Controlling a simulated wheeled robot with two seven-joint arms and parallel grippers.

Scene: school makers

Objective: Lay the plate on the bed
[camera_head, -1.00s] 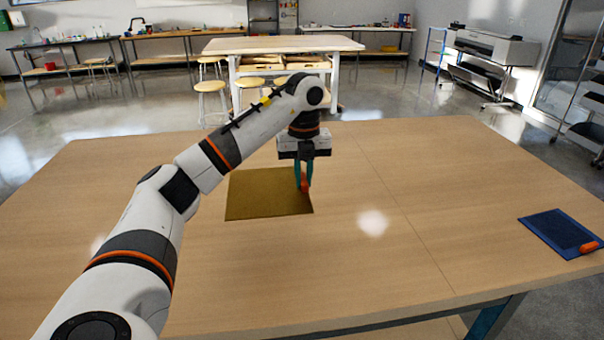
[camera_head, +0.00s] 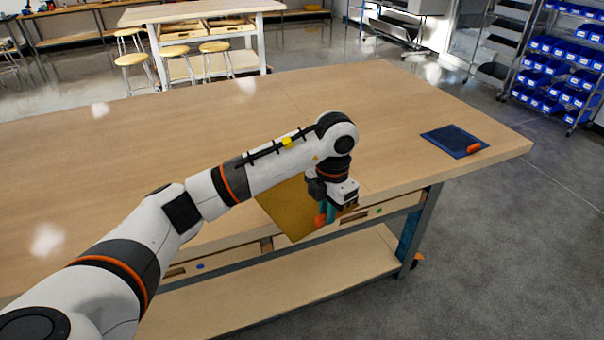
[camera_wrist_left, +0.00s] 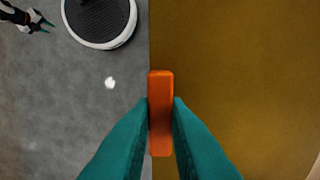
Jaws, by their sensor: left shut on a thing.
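The plate (camera_head: 285,204) is a flat gold-brown sheet with an orange tab (camera_wrist_left: 160,112) at its edge. My left gripper (camera_head: 326,213) is shut on this tab and holds the plate by the front edge of the wooden table. In the left wrist view the teal fingers pinch the tab, and the plate fills the right half. My right gripper (camera_wrist_left: 42,20) shows small at the top left of that view, its fingers apart and empty. No bed is clearly recognisable.
A blue flat panel with a dark top (camera_head: 448,141) and an orange tab lies at the right end of the wooden table (camera_head: 110,150). The tabletop between is clear. A lower shelf (camera_head: 270,285) is under the table. Blue bins (camera_head: 550,75) stand on a rack at right.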

